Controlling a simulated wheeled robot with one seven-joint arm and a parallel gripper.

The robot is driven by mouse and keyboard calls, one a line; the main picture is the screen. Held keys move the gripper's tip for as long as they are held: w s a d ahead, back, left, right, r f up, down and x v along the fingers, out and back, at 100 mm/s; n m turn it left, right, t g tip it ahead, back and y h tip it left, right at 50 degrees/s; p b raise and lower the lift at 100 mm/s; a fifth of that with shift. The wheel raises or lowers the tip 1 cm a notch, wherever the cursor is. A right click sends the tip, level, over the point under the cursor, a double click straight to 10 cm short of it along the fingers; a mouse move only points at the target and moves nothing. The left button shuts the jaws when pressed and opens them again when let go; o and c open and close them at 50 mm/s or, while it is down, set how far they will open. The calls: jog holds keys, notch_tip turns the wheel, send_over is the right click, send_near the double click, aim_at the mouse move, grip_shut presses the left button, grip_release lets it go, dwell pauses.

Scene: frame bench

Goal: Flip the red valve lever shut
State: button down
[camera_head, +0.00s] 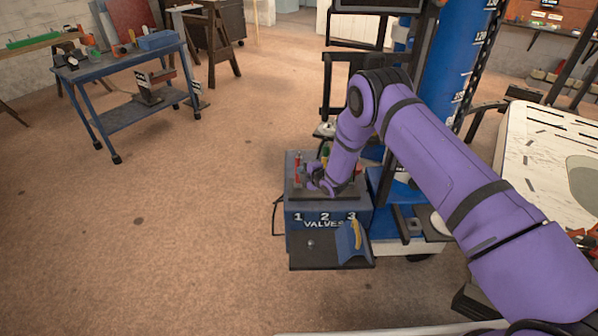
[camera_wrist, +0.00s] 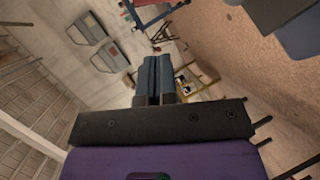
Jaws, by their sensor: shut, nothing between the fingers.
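A blue valve box (camera_head: 327,217) marked "1 2 3 VALVES" stands in the middle of the head view. The red lever (camera_head: 297,168) stands upright at the left of its top, above the 1. A green part (camera_head: 325,151) shows further back, partly behind my arm. My gripper (camera_head: 314,179) is low over the box top, just right of the red lever; whether they touch cannot be told. The wrist view shows its two dark fingers (camera_wrist: 158,70) closed together with nothing between them. No lever is visible there. My wrist hides much of the box's right side.
A blue column (camera_head: 455,60) and a white-topped table (camera_head: 545,160) stand right. A blue workbench (camera_head: 120,62) is at the far left. The floor between is clear.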

jog(key=v, duration=0.6)
jog(key=shift+s+d+r, duration=0.15)
jog(key=shift+s+r, duration=0.05)
jog(key=shift+r, duration=0.05)
